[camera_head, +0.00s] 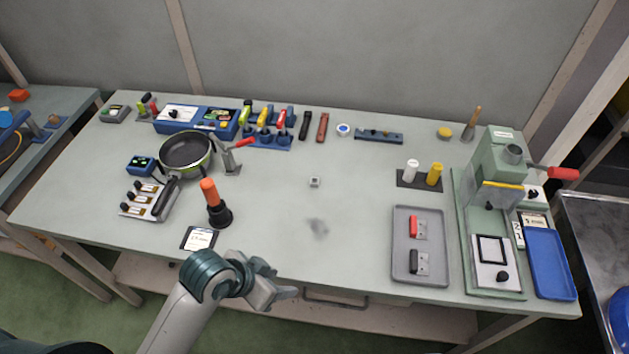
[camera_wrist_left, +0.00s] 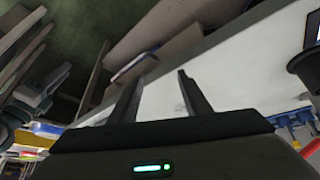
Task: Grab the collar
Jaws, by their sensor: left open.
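A small light-grey square piece with a darker centre (camera_head: 314,182) lies alone near the middle of the table; it looks like the collar, but it is too small to be sure. My left gripper (camera_head: 286,293) is at the front edge of the table, in front of that piece and well apart from it. In the left wrist view its two fingers (camera_wrist_left: 160,78) stand apart with nothing between them. The collar cannot be made out in the left wrist view.
A black bottle-like tool with an orange handle (camera_head: 214,208) and a white card (camera_head: 199,239) are left of the gripper. A pan (camera_head: 186,152) is farther back. A grey tray (camera_head: 404,272) and green press (camera_head: 462,240) stand right. The table's middle is mostly clear, with a dark smudge.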

